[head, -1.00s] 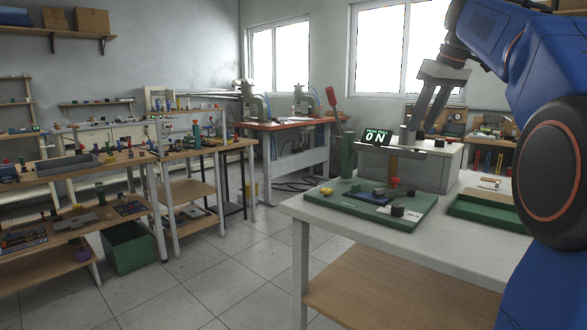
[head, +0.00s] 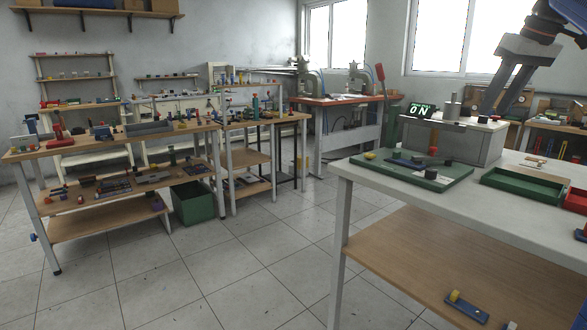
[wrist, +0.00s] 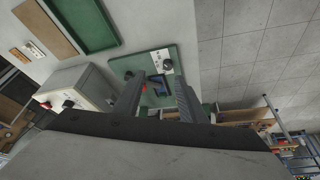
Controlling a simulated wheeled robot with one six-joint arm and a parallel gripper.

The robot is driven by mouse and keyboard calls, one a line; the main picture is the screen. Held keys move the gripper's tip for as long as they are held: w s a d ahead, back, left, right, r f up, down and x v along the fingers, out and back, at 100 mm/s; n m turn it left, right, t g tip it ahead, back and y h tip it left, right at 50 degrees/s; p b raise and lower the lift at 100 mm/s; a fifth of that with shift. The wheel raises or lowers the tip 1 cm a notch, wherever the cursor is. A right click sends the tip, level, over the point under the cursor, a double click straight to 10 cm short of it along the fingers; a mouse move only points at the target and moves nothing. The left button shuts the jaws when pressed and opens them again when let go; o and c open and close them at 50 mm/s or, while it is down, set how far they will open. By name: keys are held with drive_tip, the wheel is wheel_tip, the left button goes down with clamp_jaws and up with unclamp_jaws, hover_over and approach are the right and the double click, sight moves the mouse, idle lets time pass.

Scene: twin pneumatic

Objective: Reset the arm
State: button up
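The green board (head: 398,178) with small parts lies on the bench in front of the box. It also shows beyond the fingers in the wrist view (wrist: 175,55).
The white bench (head: 470,195) has a green tray (head: 522,187) and a red tray (head: 576,202) at right. A wooden table (head: 95,148) with many small parts stands at left, a green bin (head: 192,203) below it. The tiled floor (head: 240,270) between is clear.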

drive_tip(key=s+a+f+m, duration=0.2)
drive_tip(key=s+a+f, duration=0.95)
drive_tip(key=f, duration=0.45)
drive_tip(key=s+a+f, duration=0.3)
drive_tip(key=s+f, duration=0.5)
drive_tip(key=f, duration=0.4)
drive_tip(key=s+a+f+h, duration=0.1)
drive_tip(key=s+a+f, duration=0.2)
drive_tip(key=s+f, duration=0.5)
wheel_tip(320, 180, down, 4)
drive_tip(key=shift+a+f+m, duration=0.1)
drive_tip(key=shift+a+m, duration=0.2)
drive_tip(key=shift+m, duration=0.1)
drive_tip(key=shift+w, duration=0.1)
